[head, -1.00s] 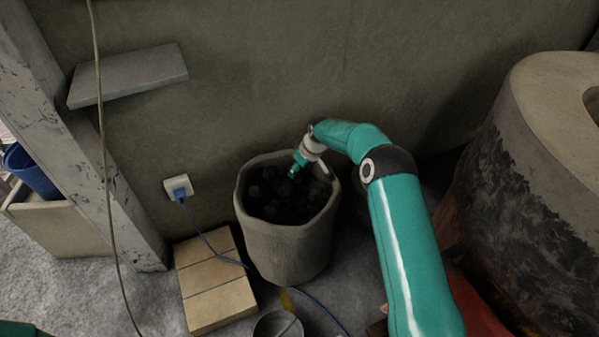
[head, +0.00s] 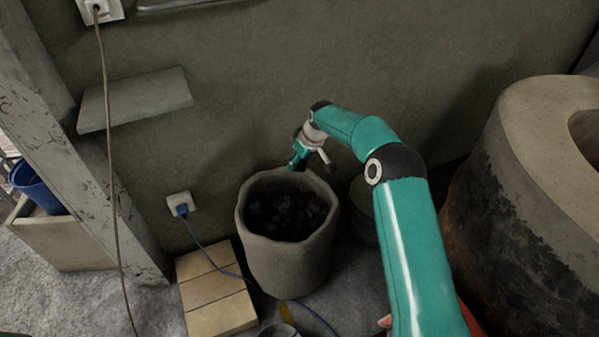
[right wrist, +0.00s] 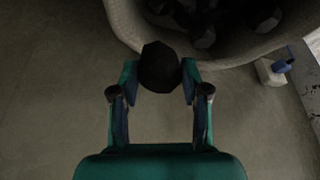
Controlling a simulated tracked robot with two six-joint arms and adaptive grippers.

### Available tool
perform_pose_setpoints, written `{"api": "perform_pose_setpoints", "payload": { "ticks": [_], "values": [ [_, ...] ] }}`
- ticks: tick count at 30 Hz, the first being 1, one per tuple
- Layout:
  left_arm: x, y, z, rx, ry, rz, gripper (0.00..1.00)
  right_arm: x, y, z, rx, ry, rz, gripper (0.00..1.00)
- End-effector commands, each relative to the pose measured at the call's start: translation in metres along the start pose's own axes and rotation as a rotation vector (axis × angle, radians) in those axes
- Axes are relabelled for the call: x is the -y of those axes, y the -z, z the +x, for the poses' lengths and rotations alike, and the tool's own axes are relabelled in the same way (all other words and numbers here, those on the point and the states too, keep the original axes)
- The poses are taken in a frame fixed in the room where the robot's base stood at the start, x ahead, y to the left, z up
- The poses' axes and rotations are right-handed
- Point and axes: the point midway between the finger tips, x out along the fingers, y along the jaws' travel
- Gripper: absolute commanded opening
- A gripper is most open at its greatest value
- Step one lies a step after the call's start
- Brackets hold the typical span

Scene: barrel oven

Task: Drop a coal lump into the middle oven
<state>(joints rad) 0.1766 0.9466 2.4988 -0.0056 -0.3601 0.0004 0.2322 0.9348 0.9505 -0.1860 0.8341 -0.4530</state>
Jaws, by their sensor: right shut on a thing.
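A grey round bin (head: 290,250) full of black coal lumps (head: 285,212) stands against the wall in the head view. My right gripper (head: 300,166) is above the bin's back rim. In the right wrist view my right gripper (right wrist: 160,80) is shut on a dark coal lump (right wrist: 160,66), held between its two fingertips, with the bin's rim (right wrist: 125,25) beyond it. The held lump is hard to make out in the head view. A large, soot-stained barrel oven (head: 520,200) with an opening on top stands at the right; I cannot tell which oven it is. My left gripper is out of view.
Tan bricks (head: 215,295) lie left of the bin, and a small metal pot (head: 278,330) stands in front. A blue cable runs from a wall socket (head: 180,203). A shelf (head: 135,100) juts from the wall at the left. A post (head: 90,170) stands beside it.

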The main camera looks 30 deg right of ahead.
Motion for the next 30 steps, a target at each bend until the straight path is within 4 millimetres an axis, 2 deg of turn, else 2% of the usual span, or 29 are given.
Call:
{"api": "perform_pose_setpoints", "payload": {
  "ticks": [1,6,12,17,30],
  "values": [
    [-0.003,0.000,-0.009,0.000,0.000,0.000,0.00,-0.001,0.009,-0.019,-0.005,-0.002,0.000,0.14],
    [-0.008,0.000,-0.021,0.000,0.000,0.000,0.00,0.000,0.024,-0.055,-0.003,-0.001,0.000,0.14],
    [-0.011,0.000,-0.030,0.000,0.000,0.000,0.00,0.000,0.034,-0.081,-0.001,0.000,0.001,0.14],
    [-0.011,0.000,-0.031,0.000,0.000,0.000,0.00,0.000,0.036,-0.087,0.000,0.000,0.001,0.14],
    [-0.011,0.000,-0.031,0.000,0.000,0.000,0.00,0.005,0.036,-0.090,0.001,0.000,0.000,0.14]
  ]
}}
